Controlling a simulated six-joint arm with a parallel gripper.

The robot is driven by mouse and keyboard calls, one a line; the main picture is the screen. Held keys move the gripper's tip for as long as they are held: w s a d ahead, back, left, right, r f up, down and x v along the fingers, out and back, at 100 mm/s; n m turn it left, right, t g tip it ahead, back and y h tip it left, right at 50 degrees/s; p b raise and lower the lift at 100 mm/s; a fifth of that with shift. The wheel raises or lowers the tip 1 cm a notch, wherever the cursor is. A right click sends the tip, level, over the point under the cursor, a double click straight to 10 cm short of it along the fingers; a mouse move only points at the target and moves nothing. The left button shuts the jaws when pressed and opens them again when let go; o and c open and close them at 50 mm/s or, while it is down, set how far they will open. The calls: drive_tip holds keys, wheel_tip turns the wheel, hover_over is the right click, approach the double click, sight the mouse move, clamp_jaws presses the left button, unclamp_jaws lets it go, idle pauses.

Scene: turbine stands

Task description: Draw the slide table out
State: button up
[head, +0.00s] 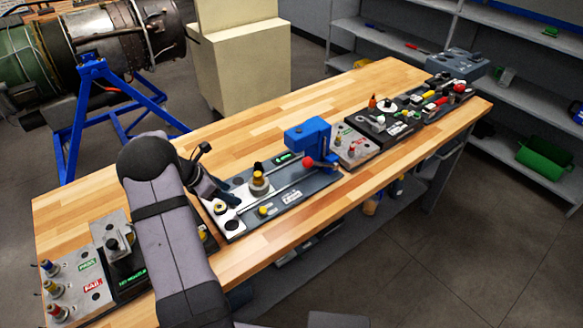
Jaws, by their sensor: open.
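A dark fixture plate (284,198) lies on the wooden workbench in the head view. A blue block (308,136) with a red ball knob (308,162) stands at the plate's right end. I cannot tell which part is the slide table. My gripper (230,200) is over the plate's left end, near a light block with dark round spots. Its jaws are open, small in view and partly hidden by my arm. I see nothing held between them.
A grey panel (75,280) with coloured knobs is at the bench's left end. Another grey panel (355,148) and a dark tray (388,130) with small parts stand to the right. The bench's back half (250,130) is clear. Shelves (510,75) stand beyond the right end.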

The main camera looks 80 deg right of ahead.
drive_tip(key=shift+r+p, duration=1.9)
drive_tip(key=shift+r, duration=0.65)
drive_tip(key=shift+m+t, duration=0.8)
drive_tip(key=w+a, duration=0.2)
drive_tip(key=a, duration=0.1)
drive_tip(key=w+a+r, duration=0.1)
drive_tip(key=w+a, duration=0.2)
drive_tip(key=a, duration=0.1)
drive_tip(key=w+a+b, duration=0.1)
drive_tip(key=w+a, duration=0.2)
drive_tip(key=shift+w+a+r, duration=0.15)
drive_tip(key=shift+a+r, duration=0.1)
drive_tip(key=w+a+r+m+t+y+b, duration=0.1)
drive_tip(key=w+a, duration=0.1)
drive_tip(key=a, duration=0.6)
drive_tip(key=w+a+m+t+y+b, duration=0.1)
drive_tip(key=w+a+m, duration=0.15)
drive_tip(key=a, duration=0.65)
drive_tip(key=s+a+m+y, duration=0.1)
drive_tip(key=s+a, duration=0.3)
drive_tip(key=a, duration=0.7)
drive_tip(key=s+a+m+t+y+b, duration=0.1)
drive_tip(key=s+a+m, duration=0.2)
drive_tip(key=a, duration=0.9)
drive_tip(key=shift+s+f+y, duration=0.25)
drive_tip(key=shift+s+y, duration=0.15)
